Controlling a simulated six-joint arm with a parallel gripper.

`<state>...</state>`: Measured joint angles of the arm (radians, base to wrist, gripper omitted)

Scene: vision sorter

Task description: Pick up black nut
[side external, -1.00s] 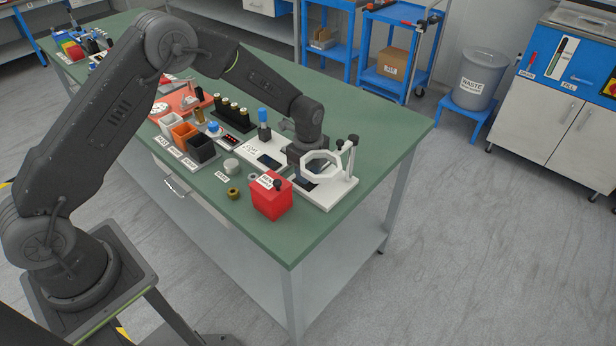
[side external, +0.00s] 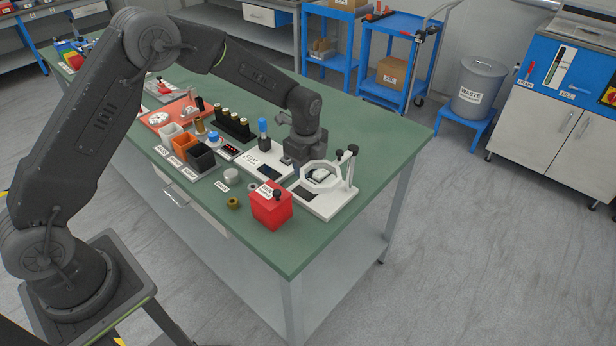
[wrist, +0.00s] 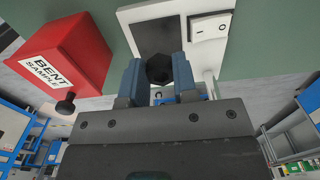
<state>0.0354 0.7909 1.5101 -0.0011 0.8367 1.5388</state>
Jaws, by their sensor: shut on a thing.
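The black nut (wrist: 160,70) shows in the wrist view as a dark six-sided piece between the tips of my two blue fingers. My gripper (wrist: 158,74) is shut on it. Behind the nut lies a white stand with a dark square plate (wrist: 157,36). In the side view my gripper (side external: 293,163) is just left of and behind the white stand with the octagonal ring (side external: 325,172). The nut cannot be made out in the side view.
A red "BENT SAMPLE" box (side external: 270,208) stands at the bench's front edge, left of the ring stand. White, orange (side external: 184,143) and black bins (side external: 201,155) stand further left. A white device with a display (side external: 267,169) lies near my gripper. The bench's back right is clear.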

